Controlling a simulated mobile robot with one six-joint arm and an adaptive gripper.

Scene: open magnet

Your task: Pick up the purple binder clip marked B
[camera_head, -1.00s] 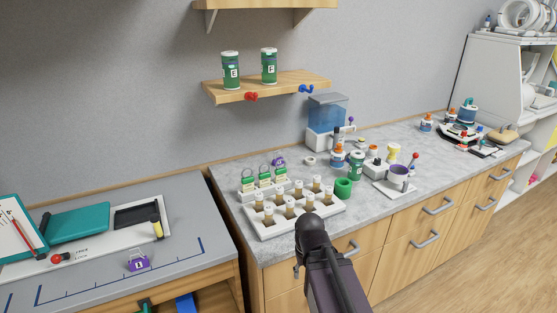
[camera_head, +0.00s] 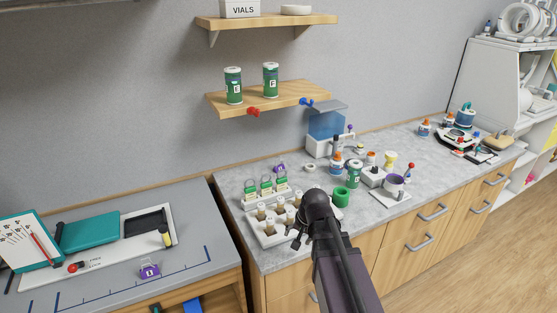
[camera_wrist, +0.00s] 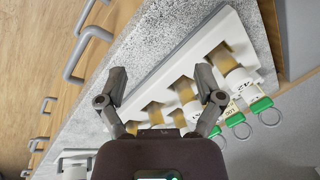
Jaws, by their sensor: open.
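Two purple binder clips show in the head view. One purple clip (camera_head: 150,271) lies on the grey left desk near its front edge, with a white letter mark too small to read surely. The other purple clip (camera_head: 280,168) is on the grey counter behind the green-tagged rings, its mark not legible. My gripper (camera_head: 297,240) is over the front of the counter, by the white vial rack (camera_head: 272,238), apart from both clips. In the wrist view my gripper (camera_wrist: 163,75) is open and empty above the rack; no purple clip shows there.
Green-tagged rings (camera_wrist: 236,119) stand along the rack. A green cup (camera_head: 340,197), bottles and a mortar stand to the right. A shelf (camera_head: 280,100) with green jars overhangs the counter.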

